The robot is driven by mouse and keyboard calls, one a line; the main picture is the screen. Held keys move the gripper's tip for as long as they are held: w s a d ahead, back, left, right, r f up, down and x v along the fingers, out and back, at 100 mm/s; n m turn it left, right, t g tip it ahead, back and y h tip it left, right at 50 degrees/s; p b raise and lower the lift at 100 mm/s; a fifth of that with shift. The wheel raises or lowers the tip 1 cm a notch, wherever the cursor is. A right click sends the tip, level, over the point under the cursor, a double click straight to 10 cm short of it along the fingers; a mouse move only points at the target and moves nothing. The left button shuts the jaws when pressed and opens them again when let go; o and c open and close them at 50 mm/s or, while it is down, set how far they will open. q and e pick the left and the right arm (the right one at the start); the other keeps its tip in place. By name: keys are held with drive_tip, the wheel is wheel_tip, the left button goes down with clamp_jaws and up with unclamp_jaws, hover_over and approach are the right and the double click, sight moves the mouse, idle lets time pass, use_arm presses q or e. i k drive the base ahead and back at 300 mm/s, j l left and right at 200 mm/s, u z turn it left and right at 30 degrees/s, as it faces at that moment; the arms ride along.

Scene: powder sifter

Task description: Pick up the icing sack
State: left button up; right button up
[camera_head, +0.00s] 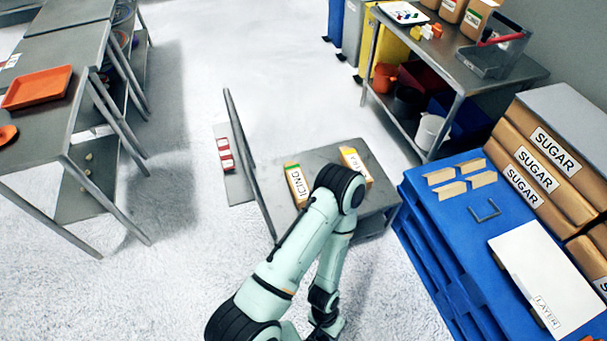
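An upright tan sack labelled ICING (297,187) stands on the grey top of a small cart (318,158), near its left side. A second tan sack (351,158), its label partly hidden, stands farther right on the same cart. One pale green arm of mine rises from the bottom centre. Its elbow covers part of the cart top just right of the icing sack, and its forearm folds back down to the bottom edge. I cannot see a clear gap or contact between arm and sack. Neither gripper's fingers show.
A blue pallet (425,215) with sugar sacks (540,150) and a white layer sheet (548,275) stands at right. A metal table (470,65) with sacks, one labelled ICING (474,17), is behind. Left tables hold an orange tray (38,88).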

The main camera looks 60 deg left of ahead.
sight(298, 185)
drive_tip(key=u, duration=1.8)
